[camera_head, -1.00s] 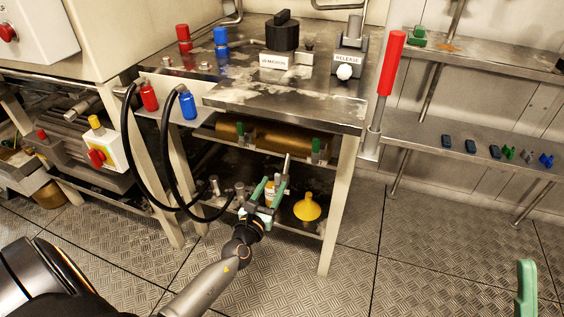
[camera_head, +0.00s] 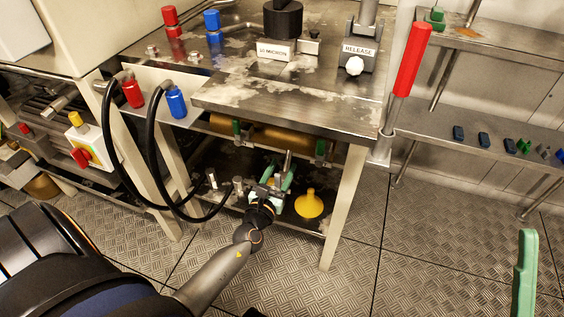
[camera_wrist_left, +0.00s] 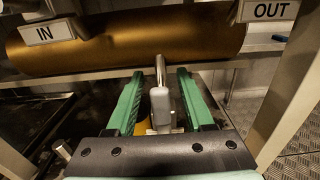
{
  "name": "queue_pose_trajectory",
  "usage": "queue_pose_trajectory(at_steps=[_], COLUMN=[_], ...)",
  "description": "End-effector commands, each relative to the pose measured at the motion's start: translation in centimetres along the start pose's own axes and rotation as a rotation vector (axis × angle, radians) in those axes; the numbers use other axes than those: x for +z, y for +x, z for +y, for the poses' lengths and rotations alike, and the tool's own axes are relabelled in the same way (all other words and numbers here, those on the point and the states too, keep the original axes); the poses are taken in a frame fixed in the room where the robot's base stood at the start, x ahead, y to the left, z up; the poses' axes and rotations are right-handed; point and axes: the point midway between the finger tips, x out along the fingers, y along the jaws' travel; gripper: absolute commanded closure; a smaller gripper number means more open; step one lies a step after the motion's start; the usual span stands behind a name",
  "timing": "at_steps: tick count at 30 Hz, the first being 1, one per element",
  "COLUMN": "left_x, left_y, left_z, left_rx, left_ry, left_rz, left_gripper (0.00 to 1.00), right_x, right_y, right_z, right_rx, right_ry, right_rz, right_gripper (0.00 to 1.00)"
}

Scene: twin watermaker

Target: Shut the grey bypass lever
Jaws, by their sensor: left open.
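The grey bypass lever (camera_wrist_left: 160,105) stands upright between the two green fingers of my left gripper (camera_wrist_left: 158,80) in the left wrist view. The fingers are apart, with a gap visible on both sides of the lever. In the head view the left gripper (camera_head: 279,178) reaches under the bench, and the lever (camera_head: 287,160) shows partly behind its fingers. The lever's lower end is hidden by the gripper. One green finger, which looks like part of my right gripper (camera_head: 525,275), shows at the lower right edge, away from the bench.
A brass cylinder (camera_wrist_left: 125,42) with IN and OUT labels lies behind the lever, under the bench top (camera_head: 290,105). A yellow funnel (camera_head: 309,204) stands right of the gripper. Black hoses (camera_head: 155,160) hang at left. Shelves (camera_head: 470,135) are at right.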

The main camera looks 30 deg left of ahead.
Motion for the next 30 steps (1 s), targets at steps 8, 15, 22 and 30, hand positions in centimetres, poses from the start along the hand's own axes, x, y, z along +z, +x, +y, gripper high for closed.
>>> queue_pose_trajectory(at_steps=[8,15,22,30], left_x=[-0.01,0.00,0.00,0.01], left_y=[-0.11,-0.09,-0.08,-0.07], left_z=[-0.13,-0.12,-0.12,-0.11], left_rx=[0.000,0.000,0.000,0.000], left_ry=[0.000,0.000,0.000,0.000], left_rz=[0.000,0.000,0.000,0.000], left_gripper=[0.47,0.61,0.87,1.00], right_x=[-0.03,-0.04,-0.04,-0.04], right_y=[0.01,0.01,0.02,0.02], right_z=[0.01,0.00,0.00,0.00], right_rx=[-0.001,-0.001,-0.001,-0.002], right_ry=[0.000,-0.001,-0.001,-0.001], right_rz=[0.001,0.001,0.001,0.001], right_gripper=[0.47,0.47,0.47,0.47])
